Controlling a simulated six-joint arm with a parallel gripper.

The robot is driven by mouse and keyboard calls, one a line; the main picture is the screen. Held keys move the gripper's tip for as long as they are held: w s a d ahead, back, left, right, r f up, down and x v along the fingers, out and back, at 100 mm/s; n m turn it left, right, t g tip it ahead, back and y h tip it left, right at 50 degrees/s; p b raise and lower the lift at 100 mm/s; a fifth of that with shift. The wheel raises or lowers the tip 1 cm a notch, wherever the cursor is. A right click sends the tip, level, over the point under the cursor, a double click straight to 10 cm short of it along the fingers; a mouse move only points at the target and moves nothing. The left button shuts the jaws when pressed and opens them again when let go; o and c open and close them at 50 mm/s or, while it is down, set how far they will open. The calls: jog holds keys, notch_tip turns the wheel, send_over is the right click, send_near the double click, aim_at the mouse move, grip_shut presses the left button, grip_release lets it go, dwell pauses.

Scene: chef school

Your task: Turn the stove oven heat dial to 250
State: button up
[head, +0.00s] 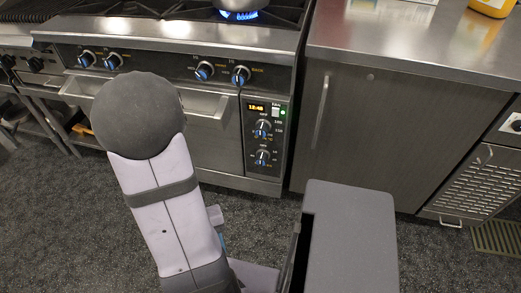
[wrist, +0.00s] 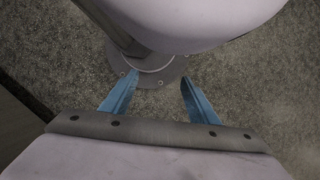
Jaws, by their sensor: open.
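The stove (head: 225,50) stands ahead, with a black control panel (head: 264,138) at the lower right of its front. The panel has a display, a green light, an upper dial (head: 262,127) marked with temperature numbers, and a lower dial (head: 263,157). The exact setting of the upper dial is too small to read. My gripper (wrist: 155,95) shows in the wrist view with two blue fingers apart and nothing between them. It points down toward the floor and my own base, away from the stove.
Several burner knobs (head: 204,71) line the stove's upper front. A pot (head: 240,5) sits over a lit blue flame (head: 238,15). The oven door handle (head: 207,104) sticks out left of the panel. A steel cabinet (head: 400,125) stands to the right. Carpeted floor (head: 80,230) is clear in front.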

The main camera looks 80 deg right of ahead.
jog(key=s+d+f+m+t+b, duration=0.1)
jog(key=d+f+m+b, duration=0.1)
jog(key=f+b, duration=0.35)
jog(key=s+d+f+m+b, duration=0.2)
jog(key=f, duration=0.7)
jog(key=t+h+b, duration=0.1)
jog(key=h+b, duration=0.1)
jog(key=h, duration=2)
send_near(262, 130)
jog(key=d+f, duration=0.2)
jog(key=d, duration=0.1)
jog(key=shift+w, duration=0.2)
jog(key=shift+d, duration=0.1)
